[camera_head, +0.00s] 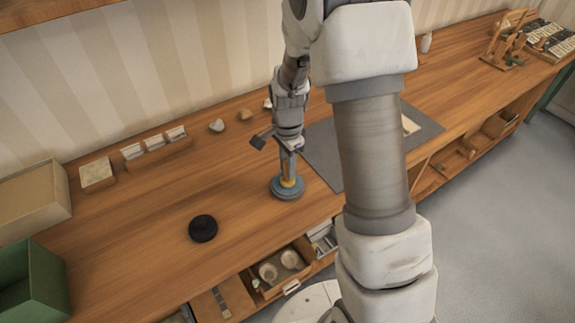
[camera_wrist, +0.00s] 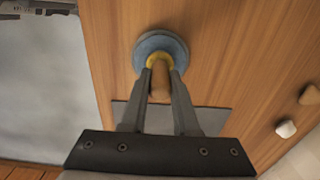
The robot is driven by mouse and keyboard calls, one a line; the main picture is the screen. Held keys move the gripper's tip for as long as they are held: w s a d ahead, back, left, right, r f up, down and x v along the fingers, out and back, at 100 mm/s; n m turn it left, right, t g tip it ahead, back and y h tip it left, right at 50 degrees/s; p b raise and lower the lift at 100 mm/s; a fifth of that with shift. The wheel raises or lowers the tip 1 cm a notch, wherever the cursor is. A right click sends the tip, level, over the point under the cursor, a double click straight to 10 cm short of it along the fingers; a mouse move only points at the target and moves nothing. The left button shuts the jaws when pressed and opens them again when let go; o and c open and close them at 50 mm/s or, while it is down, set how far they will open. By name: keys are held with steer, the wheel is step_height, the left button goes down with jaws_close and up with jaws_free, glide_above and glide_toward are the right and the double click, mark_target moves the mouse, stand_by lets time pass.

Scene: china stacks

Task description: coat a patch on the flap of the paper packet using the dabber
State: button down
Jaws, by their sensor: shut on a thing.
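My gripper (camera_head: 289,170) points down over the bench, left of the grey mat. In the wrist view its fingers are shut on the brown wooden handle of the dabber (camera_wrist: 160,82). Below the handle is a yellow part, and around it a round blue-grey dish or pot (camera_wrist: 148,46), which also shows in the head view (camera_head: 287,193). I cannot tell whether the dabber's lower end touches the dish. A pale piece, perhaps the paper packet (camera_head: 411,126), lies on the grey mat (camera_head: 428,125); my arm hides part of the mat, and the flap cannot be made out.
A black disc (camera_head: 203,228) lies on the bench left of the dish. A green box (camera_head: 32,285) and a tan box (camera_head: 30,202) stand at far left. Small blocks and stones line the back. An open drawer (camera_head: 283,268) juts out at the front. Bench around the disc is clear.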

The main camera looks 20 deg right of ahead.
mark_target(289, 184)
stand_by(0.5)
steer(key=shift+r+p, duration=2.55)
steer(key=shift+r, duration=1)
steer(key=shift+f, duration=0.1)
steer(key=n, duration=0.2)
steer(key=shift+s+f+n, duration=0.1)
steer(key=shift+s+n, duration=0.05)
steer(key=shift+n, duration=0.15)
steer(key=n, duration=0.4)
steer(key=shift+s+f+n, duration=0.2)
steer(key=shift+s+n, duration=0.05)
steer(key=shift+n, duration=0.05)
steer(key=n, duration=0.7)
steer(key=shift+s+f, duration=0.35)
